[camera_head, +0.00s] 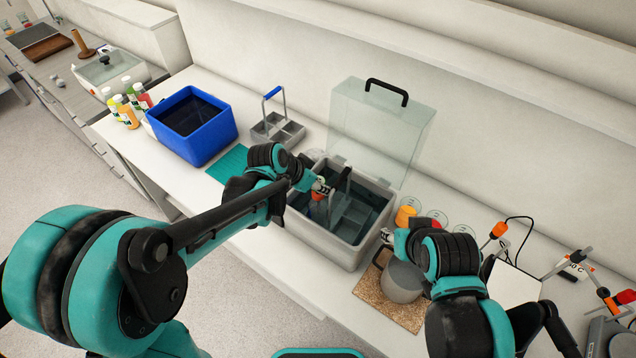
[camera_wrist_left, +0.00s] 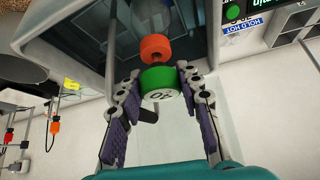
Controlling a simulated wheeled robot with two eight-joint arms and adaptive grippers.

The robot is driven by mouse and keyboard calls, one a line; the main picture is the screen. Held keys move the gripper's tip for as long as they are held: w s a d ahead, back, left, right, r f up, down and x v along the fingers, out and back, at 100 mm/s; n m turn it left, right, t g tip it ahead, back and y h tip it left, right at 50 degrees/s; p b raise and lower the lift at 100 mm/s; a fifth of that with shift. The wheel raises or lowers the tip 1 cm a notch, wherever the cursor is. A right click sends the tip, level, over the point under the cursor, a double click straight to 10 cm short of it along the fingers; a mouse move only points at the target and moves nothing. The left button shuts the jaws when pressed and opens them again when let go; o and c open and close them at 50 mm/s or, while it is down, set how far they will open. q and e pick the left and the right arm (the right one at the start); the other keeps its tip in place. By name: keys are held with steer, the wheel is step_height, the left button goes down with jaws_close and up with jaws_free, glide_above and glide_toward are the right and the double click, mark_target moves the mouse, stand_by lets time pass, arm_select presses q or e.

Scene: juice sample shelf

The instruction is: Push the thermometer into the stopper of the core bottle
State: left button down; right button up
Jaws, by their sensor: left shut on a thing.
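My left gripper (camera_head: 318,190) reaches into the grey open bin from the left. In the left wrist view this gripper (camera_wrist_left: 160,95) is shut on a green round head with a white marked face (camera_wrist_left: 160,82), which looks like the thermometer's top. An orange stopper-like piece (camera_wrist_left: 156,46) with a dark centre sits just beyond the green head, in line with it. An orange piece (camera_head: 319,196) also shows at the gripper in the head view. The bottle body and thermometer stem cannot be made out. My right gripper (camera_head: 390,237) is beside the bin's right side; its fingers are unclear.
The grey bin (camera_head: 323,242) has a clear lid (camera_head: 378,128) standing open behind it. A blue crate (camera_head: 195,150) and grey caddy (camera_head: 277,130) are left. A grey cylinder (camera_head: 402,284) stands on a cork mat (camera_head: 375,300). Probe stands crowd the right.

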arm_select(q)
steer(key=shift+f+b, duration=0.5)
stand_by(0.5)
steer(key=c, duration=1)
jaws_free()
steer(key=shift+o, duration=0.2)
